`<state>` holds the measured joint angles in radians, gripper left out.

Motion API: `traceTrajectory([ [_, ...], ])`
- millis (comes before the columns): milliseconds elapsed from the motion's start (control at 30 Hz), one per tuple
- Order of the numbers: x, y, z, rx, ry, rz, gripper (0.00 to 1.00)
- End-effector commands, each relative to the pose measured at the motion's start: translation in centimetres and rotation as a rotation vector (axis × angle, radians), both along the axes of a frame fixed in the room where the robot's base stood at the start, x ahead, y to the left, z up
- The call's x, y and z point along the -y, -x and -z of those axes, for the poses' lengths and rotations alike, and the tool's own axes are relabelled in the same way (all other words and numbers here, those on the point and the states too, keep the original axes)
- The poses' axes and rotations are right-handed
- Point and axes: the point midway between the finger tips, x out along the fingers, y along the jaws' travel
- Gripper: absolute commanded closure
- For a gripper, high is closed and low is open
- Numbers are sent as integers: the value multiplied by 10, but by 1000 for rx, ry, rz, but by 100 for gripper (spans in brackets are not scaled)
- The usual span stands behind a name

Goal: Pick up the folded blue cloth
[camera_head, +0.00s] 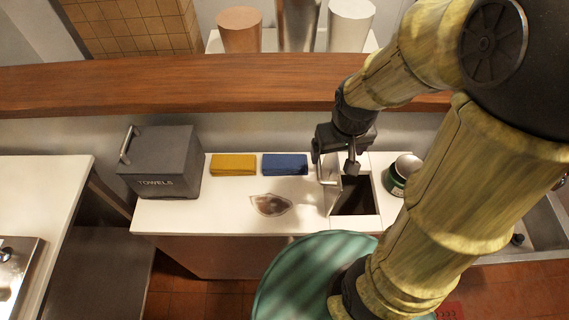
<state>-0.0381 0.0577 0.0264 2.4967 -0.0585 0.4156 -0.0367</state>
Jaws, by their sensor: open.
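The folded blue cloth (285,164) lies flat on the white counter, near its back edge, just right of a folded yellow cloth (233,164). My gripper (334,170) is open and empty. It hangs to the right of the blue cloth, above the counter near a rectangular opening. The gripper appears apart from the cloth. The arm hides part of the counter to the right.
A grey box marked TOWELS (160,162) stands left of the cloths. A brownish spill (270,205) lies in front of them. A dark rectangular opening (355,197) and a green can (401,178) are at the right. A wooden ledge (200,84) runs behind.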

Motion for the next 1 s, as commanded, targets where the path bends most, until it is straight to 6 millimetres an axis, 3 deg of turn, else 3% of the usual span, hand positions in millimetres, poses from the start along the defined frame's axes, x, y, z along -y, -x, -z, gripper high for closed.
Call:
traceTrajectory([
  [400, -117, -68, 31, -345, 340, -958, 8],
  [600, -180, -90, 49, -462, 533, -1330, 8],
  [800, -210, -98, 56, -509, 632, -1479, 8],
  [1000, -212, -99, 57, -514, 644, -1494, 8],
])
